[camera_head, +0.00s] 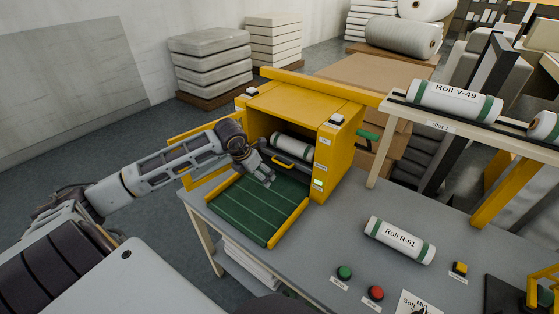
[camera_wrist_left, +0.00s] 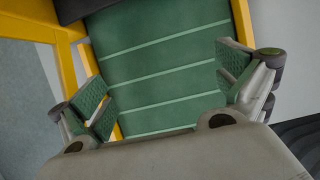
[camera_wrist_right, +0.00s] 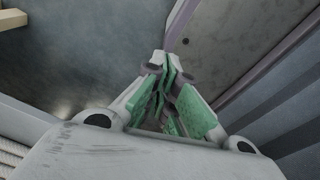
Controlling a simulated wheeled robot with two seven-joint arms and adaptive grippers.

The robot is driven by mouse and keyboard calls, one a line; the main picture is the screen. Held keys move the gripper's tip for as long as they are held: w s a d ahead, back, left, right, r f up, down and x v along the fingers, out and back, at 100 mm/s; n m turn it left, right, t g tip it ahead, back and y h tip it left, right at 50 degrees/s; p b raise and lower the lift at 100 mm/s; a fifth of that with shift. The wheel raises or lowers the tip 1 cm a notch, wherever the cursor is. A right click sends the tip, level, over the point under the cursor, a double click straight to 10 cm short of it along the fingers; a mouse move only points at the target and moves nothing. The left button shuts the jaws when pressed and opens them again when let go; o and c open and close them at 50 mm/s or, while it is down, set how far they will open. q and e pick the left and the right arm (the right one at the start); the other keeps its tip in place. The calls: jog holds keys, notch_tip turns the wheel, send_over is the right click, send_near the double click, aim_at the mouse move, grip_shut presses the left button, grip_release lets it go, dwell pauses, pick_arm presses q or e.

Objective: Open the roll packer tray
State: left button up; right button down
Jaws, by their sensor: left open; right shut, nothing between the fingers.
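The yellow roll packer (camera_head: 300,105) stands on the grey table, its front opening facing my left arm. A green tray surface with pale lines (camera_head: 258,210) and yellow side rails extends out of the opening; it also fills the left wrist view (camera_wrist_left: 160,70). A white roll (camera_head: 292,145) lies inside the packer, with a yellow handle (camera_head: 285,160) in front of it. My left gripper (camera_head: 265,180) is open above the inner part of the green surface, with nothing between its fingers. My right gripper (camera_wrist_right: 170,95) is shut and empty, and shows only in the right wrist view.
Roll R-91 (camera_head: 400,240) lies on the table to the right. Green (camera_head: 344,272) and red (camera_head: 376,292) buttons sit near the front edge. Roll V-49 (camera_head: 455,100) rests on a raised rack. A yellow side panel (camera_head: 187,152) stands out left of the packer.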

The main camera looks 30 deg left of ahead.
pick_arm(q)
jog(key=w+p, duration=0.1)
jog(key=w, duration=0.3)
jog(key=w+f, duration=0.1)
jog(key=w, duration=0.3)
jog(key=w+d+f+p, duration=0.1)
jog(key=w, duration=0.4)
jog(key=shift+f+p, duration=0.1)
jog(key=shift+p, duration=0.2)
jog(key=shift+f, duration=0.3)
pick_arm(e)
jog(key=a+r, duration=0.1)
jog(key=r, duration=0.1)
jog(key=shift+s+a+r, duration=0.15)
jog(key=shift+a+r, duration=0.2)
dwell(0.4)
jog(key=shift+d, duration=0.1)
pick_arm(q)
jog(key=c, duration=1.9)
jog(key=shift+o, duration=0.2)
